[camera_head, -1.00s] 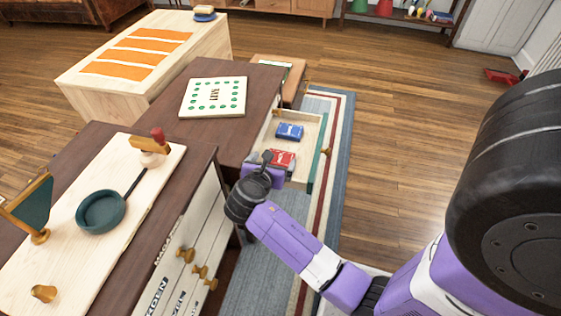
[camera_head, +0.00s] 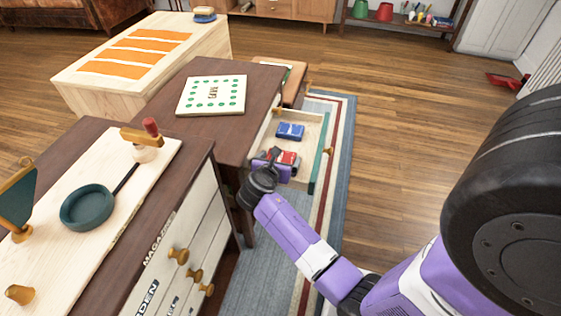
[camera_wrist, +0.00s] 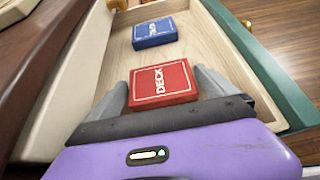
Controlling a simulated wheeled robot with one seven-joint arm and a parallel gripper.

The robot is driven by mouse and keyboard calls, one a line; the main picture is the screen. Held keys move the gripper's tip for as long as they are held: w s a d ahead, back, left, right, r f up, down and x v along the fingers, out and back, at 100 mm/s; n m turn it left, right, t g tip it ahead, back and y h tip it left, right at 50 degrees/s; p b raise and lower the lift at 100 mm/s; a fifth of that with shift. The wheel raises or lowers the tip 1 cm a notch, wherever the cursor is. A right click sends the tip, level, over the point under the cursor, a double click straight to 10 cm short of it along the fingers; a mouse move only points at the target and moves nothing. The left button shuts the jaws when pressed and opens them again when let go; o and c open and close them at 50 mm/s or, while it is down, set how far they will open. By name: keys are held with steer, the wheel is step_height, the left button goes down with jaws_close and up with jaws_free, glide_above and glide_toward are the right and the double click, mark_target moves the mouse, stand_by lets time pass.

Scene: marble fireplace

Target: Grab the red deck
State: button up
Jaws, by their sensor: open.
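My gripper (camera_wrist: 165,90) is open, with one grey finger at each side of the red deck's near part. I cannot tell whether the fingers touch it. The blue deck (camera_wrist: 154,33) lies farther in the drawer, apart from the red deck, and shows in the head view too (camera_head: 290,131).
The drawer's green front (camera_head: 321,153) and pale side walls surround the decks. A dark wood cabinet (camera_head: 180,131) with a game board (camera_head: 212,95) stands left of the drawer. A nearer cabinet holds a green pan (camera_head: 87,207). A striped rug (camera_head: 338,130) and clear floor lie right.

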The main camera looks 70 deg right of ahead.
steer(key=c, duration=1.2)
steer(key=shift+r, duration=0.1)
